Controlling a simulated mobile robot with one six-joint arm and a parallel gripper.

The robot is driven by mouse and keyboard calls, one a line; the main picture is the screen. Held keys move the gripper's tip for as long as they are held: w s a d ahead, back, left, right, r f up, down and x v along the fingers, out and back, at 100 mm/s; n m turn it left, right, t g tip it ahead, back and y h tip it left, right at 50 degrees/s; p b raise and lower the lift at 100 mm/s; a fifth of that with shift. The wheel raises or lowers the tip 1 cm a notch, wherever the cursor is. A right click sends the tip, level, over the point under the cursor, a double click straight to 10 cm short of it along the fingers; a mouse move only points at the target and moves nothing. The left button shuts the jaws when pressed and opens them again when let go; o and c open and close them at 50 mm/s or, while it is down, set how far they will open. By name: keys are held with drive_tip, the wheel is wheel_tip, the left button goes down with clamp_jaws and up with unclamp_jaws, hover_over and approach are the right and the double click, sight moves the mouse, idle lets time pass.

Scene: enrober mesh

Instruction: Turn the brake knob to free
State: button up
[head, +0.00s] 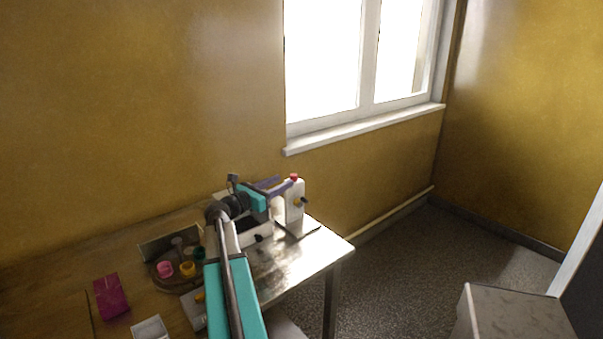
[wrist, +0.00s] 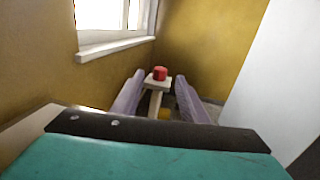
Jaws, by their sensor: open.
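A white upright housing (head: 294,205) stands near the right end of the table. A red knob (head: 294,177) sits on its top, and a yellow part (head: 297,202) with a dark piece is on its side. I cannot tell which is the brake knob, and no marking is readable. My gripper (head: 285,183) is open, its purple fingers at the upper part of the housing. In the wrist view, the red knob (wrist: 160,73) appears between the fingertips, with a yellow part (wrist: 165,113) lower down. Contact cannot be told.
The table (head: 310,255) also holds a white box with a dark opening (head: 256,226), a round tray with pink (head: 165,269) and yellow (head: 187,268) pieces, and a magenta block (head: 111,297). A wall and window are behind. A grey box (head: 510,315) stands at lower right.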

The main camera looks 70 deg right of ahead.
sight(296, 175)
drive_tip(key=p+x, duration=0.2)
drive_tip(key=x, duration=0.9)
